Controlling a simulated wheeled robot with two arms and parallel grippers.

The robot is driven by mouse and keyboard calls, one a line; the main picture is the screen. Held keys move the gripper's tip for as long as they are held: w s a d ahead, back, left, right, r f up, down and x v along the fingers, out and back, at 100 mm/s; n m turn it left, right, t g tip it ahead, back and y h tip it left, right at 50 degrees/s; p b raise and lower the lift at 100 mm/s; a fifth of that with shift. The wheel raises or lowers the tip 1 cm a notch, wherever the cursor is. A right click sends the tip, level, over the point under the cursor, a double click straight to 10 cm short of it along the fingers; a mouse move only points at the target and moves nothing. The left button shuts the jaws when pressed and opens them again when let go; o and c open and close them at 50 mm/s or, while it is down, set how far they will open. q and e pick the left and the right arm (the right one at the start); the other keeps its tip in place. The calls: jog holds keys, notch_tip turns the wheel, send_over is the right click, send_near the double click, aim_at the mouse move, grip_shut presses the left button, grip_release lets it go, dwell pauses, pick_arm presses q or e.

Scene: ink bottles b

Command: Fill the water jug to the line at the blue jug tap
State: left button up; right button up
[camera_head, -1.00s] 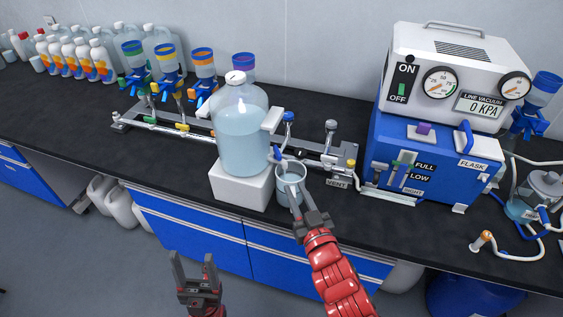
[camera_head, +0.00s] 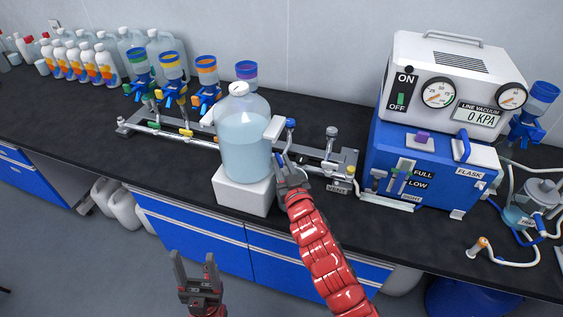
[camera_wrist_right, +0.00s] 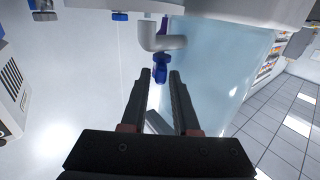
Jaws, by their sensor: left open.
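The big blue-tinted bottle (camera_head: 246,140), partly full of clear liquid, stands on a white block (camera_head: 246,195). Its blue tap (camera_wrist_right: 160,68) hangs from a white elbow (camera_wrist_right: 160,38) in the right wrist view. My right gripper (camera_head: 283,165) is raised beside the bottle at the tap. In the wrist view its fingers (camera_wrist_right: 158,75) are apart, with the tap just beyond and between the tips. Nothing is visibly held. The water jug does not show in either current view; my right arm covers part of the counter there. My left gripper (camera_head: 194,262) is open and empty, low before the cabinets.
A metal manifold rail (camera_head: 190,138) with several coloured filter cups runs behind the bottle. A blue and white vacuum unit (camera_head: 430,120) stands to the right, with tubing beyond. Several white bottles (camera_head: 85,60) stand at the back left. The front left counter is clear.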

grip_shut()
jog(key=shift+f+b, duration=0.15)
jog(key=shift+b, duration=0.25)
jog(key=h+b, duration=0.1)
jog(key=b, duration=0.2)
jog(key=m+h+b, duration=0.1)
jog(key=b, duration=0.3)
jog(key=f+m+h+b, duration=0.1)
jog(key=b, duration=0.3)
jog(key=shift+s+a+t, duration=0.1)
jog(key=shift+a+t, duration=0.2)
jog(key=shift+a+r+m+g+h+b, duration=0.2)
jog(key=shift+m+h+b, duration=0.95)
jog(key=shift+b, duration=1.45)
jog(key=shift+a+r+m+g+h+b, duration=0.15)
jog(key=shift+m+h+b, duration=0.5)
jog(key=shift+h+b, duration=1.5)
jog(key=shift+a+r+m+g+h+b, duration=0.15)
jog(key=shift+m+h+b, duration=0.75)
jog(key=shift+b, duration=2.2)
jog(key=shift+r, duration=0.1)
